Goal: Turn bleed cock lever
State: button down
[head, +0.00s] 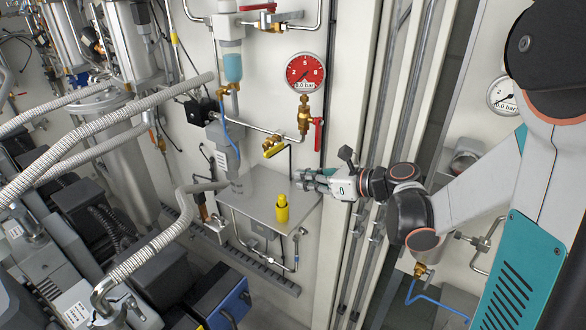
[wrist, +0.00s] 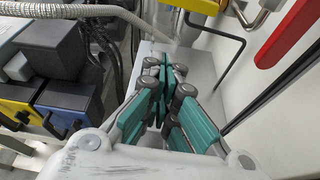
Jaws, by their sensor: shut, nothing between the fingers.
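Two cock levers show below the red-faced gauge (head: 305,73) in the head view. A red lever (head: 318,135) hangs down beside a brass valve body (head: 303,112). A yellow lever (head: 274,150) sits lower left, on a brass fitting. I cannot tell which is the bleed cock. My gripper (head: 299,179) is shut and empty, pointing left over the grey box, below both levers and touching neither. In the wrist view my gripper's teal fingers (wrist: 166,78) are together. The red lever (wrist: 290,36) is at upper right, and part of the yellow one (wrist: 205,4) is cut off at the top.
The grey box (head: 262,187) carries a yellow fitting (head: 282,208). A thin black bent rod (wrist: 233,50) stands between box and levers. Ribbed hoses (head: 110,120) and pumps fill the left. A white upright (head: 360,90) stands right of the gauge.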

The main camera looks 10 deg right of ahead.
aim_at(272, 149)
jog(key=x, duration=0.9)
notch_tip(272, 149, up, 4)
jog(key=shift+d, duration=0.1)
